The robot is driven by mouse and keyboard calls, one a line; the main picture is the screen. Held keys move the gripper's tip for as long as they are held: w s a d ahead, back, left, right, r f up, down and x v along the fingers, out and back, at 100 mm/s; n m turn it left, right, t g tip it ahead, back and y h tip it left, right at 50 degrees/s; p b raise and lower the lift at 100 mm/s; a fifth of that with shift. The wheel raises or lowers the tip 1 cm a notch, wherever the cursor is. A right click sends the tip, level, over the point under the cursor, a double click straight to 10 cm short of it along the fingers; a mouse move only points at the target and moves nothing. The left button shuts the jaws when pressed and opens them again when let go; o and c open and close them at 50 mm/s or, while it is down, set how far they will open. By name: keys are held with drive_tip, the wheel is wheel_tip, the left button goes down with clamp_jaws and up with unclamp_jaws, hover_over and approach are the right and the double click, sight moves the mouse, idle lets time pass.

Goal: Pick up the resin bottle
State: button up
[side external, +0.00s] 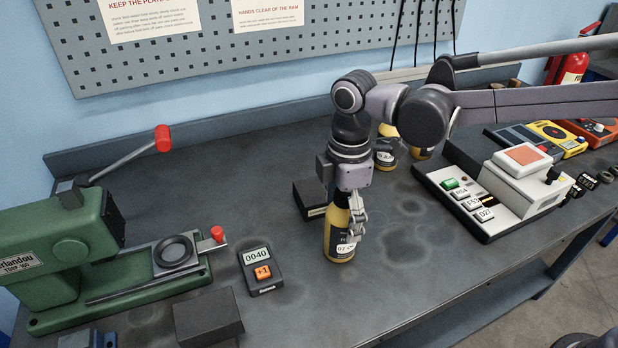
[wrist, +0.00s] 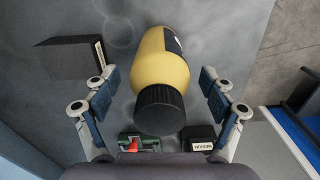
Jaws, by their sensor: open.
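The resin bottle (side external: 341,236) is yellow with a dark label and stands upright on the dark bench in the side view. In the wrist view the bottle (wrist: 163,64) shows its black ribbed cap (wrist: 160,108) toward me, between the two fingers. My gripper (side external: 352,222) points down over the bottle in the side view, hiding its upper part. In the wrist view my gripper (wrist: 158,85) is open, with a visible gap between each finger and the bottle.
A black box (side external: 311,199) stands close behind the bottle. More yellow bottles (side external: 385,154) stand behind my arm. A green press (side external: 75,255) and a counter (side external: 261,270) are to the left. A white control unit (side external: 500,190) is to the right. Bench between bottle and counter is clear.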

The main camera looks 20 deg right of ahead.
drive_tip(key=shift+f, duration=0.1)
clamp_jaws()
idle(0.3)
